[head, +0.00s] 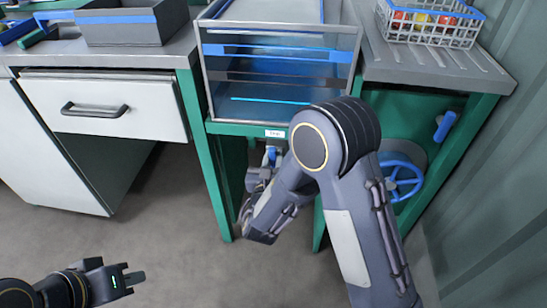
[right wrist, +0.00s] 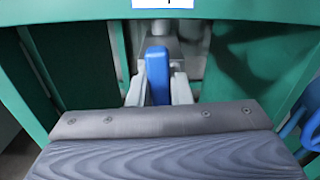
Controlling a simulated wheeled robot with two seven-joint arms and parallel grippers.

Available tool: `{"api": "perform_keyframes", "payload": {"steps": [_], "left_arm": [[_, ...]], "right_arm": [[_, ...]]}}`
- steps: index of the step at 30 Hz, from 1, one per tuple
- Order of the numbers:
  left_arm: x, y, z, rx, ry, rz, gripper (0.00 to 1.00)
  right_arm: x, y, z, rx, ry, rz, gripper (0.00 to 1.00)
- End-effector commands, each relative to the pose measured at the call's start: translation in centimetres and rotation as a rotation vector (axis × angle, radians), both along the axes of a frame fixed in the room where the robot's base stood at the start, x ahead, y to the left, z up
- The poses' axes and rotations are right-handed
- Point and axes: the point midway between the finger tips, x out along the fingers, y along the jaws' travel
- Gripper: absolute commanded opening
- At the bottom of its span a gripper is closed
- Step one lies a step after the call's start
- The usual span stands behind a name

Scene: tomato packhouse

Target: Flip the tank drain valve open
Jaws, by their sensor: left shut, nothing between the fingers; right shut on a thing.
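The tank (head: 207,75) is clear-walled with a metal frame and stands in a green frame, a small label (head: 274,133) on its front edge. Below the label is the drain valve's blue lever (right wrist: 158,72), pointing up in the right wrist view; in the head view only a bit of blue (head: 271,154) shows. My right gripper (right wrist: 158,90) is shut on the lever, a pale finger on each side. In the head view my arm hides most of the valve. My left gripper (head: 134,278) is shut and empty, low at the left, over the floor.
A blue handwheel (head: 402,178) and another blue lever (head: 445,126) are on the green unit right of my right arm. A wire basket (head: 430,30) of tomatoes stands above. A drawer cabinet (head: 105,105) is at the left. Floor (head: 170,235) between is clear.

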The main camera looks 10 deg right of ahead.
Motion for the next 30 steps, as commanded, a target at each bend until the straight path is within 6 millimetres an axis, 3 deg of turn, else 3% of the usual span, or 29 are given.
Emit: {"api": "perform_keyframes", "payload": {"steps": [8,15,16,21,30], "left_arm": [[0.0,0.0,-1.6,0.0,0.0,0.0,0.0],[0.0,0.0,-1.3,0.0,0.0,0.0,0.0],[0.0,0.0,-1.3,0.0,0.0,0.0,0.0],[0.0,0.0,-1.3,0.0,0.0,0.0,0.0],[0.0,0.0,-1.2,0.0,0.0,0.0,0.0]], "right_arm": [[0.0,-0.1,-0.3,0.087,-0.026,0.001,0.0],[-0.1,-0.1,0.0,0.098,-0.027,0.001,0.0],[-0.1,-0.1,0.0,0.098,-0.027,0.001,0.2],[-0.1,-0.1,0.0,0.097,-0.027,0.0,0.4],[-0.3,0.0,0.0,0.096,-0.027,0.001,0.4]]}}
